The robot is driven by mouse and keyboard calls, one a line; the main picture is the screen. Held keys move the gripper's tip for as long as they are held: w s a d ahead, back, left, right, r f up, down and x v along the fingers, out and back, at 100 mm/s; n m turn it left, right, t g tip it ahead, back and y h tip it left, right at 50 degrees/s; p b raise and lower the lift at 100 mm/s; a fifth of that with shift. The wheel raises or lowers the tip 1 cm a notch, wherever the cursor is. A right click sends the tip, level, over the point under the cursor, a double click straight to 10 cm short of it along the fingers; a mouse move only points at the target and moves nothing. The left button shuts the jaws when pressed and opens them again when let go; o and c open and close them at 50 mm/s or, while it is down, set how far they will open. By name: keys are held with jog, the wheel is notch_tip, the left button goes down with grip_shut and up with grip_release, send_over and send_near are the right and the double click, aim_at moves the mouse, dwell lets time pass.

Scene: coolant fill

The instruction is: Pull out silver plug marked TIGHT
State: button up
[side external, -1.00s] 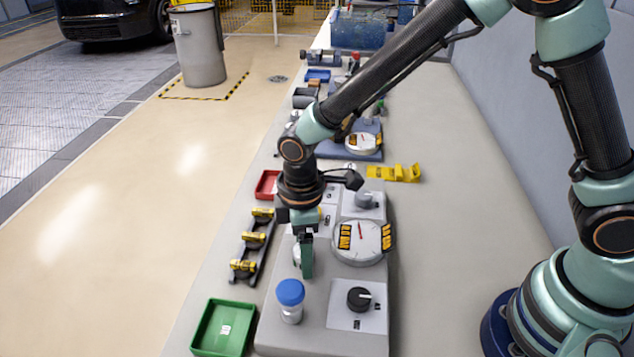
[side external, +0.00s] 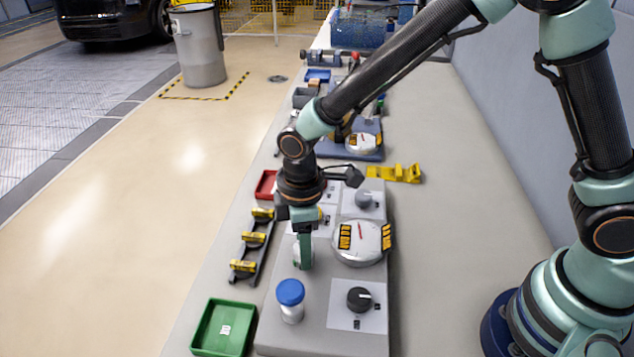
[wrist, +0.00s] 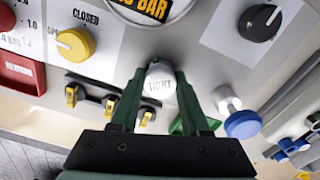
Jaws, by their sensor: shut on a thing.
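The silver plug (wrist: 159,84), with the word TIGHT on its top, sits at the panel between my fingertips in the wrist view. My gripper (wrist: 158,88) is shut on the plug, one green finger on each side. In the side view my gripper (side external: 303,262) points down at the grey panel (side external: 314,337), and its fingers mostly hide the plug. I cannot tell whether the plug is still seated in its hole.
A round gauge (side external: 361,243) and a black knob (side external: 359,299) are to the right. A green tray (side external: 223,327), a black rack (side external: 251,252) with yellow pieces and a red tray (side external: 266,185) lie left.

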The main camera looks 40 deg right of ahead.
jog(key=shift+r, duration=0.1)
jog(key=shift+r, duration=2.1)
